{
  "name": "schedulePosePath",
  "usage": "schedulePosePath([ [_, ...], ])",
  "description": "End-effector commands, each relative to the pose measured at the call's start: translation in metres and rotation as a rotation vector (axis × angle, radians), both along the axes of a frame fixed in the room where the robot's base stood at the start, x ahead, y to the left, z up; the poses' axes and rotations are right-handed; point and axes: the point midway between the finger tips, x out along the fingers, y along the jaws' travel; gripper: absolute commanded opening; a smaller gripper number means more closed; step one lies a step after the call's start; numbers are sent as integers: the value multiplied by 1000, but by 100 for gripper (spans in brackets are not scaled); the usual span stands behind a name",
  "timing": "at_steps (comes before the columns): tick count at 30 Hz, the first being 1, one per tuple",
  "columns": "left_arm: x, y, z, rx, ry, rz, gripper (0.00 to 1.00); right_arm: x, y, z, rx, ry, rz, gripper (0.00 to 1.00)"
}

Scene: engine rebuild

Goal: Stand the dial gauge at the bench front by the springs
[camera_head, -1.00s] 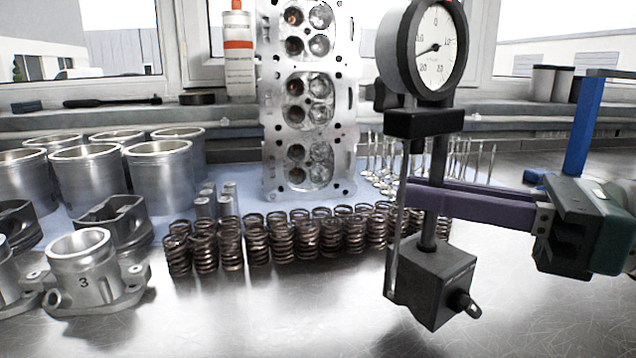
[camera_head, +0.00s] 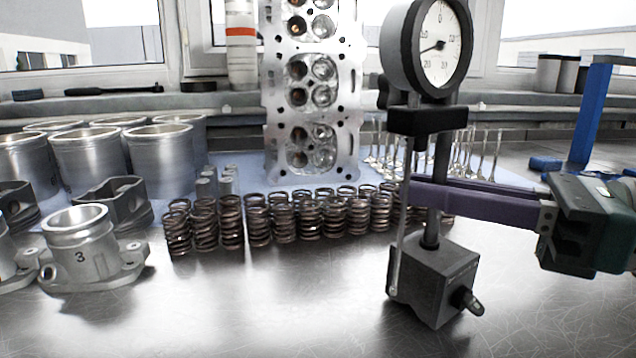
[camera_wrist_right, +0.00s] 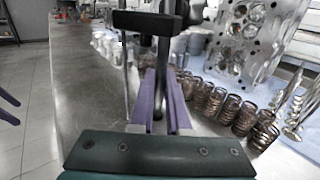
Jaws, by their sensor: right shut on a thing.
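The dial gauge (camera_head: 436,48) has a round white face on a dark post with a black block base (camera_head: 432,280). My right gripper (camera_head: 428,192) comes in from the right, its purple fingers shut on the post. The gauge is upright over the front of the bench, to the right of the springs. I cannot tell whether its base touches the bench top. The coil springs (camera_head: 283,220) stand in rows on the bench. In the right wrist view the fingers (camera_wrist_right: 160,100) close around the post, and the springs (camera_wrist_right: 232,108) stand to the right.
A cylinder head (camera_head: 312,120) stands behind the springs, with valves (camera_head: 480,155) to its right. Cylinder liners (camera_head: 85,160) and a numbered casting (camera_head: 82,250) are at the left. A blue stand (camera_head: 588,115) is at the back right. The bench front (camera_head: 230,310) is clear.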

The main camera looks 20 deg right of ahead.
Motion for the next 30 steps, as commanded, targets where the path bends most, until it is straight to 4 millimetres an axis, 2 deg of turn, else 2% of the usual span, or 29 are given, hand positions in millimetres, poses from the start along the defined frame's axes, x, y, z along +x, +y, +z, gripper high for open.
schedulePosePath([
  [19,0,1,-6,5,-1,-3,100,0,0,-3,3,-7,0,0],
  [20,0,1,-6,4,-1,-3,100,0,0,-3,3,-7,0,18],
  [28,0,-1,-6,-2,-1,2,100,0,0,-5,1,-3,0,48],
  [30,0,-1,-6,-4,-1,3,100,0,0,-5,0,-2,0,50],
])
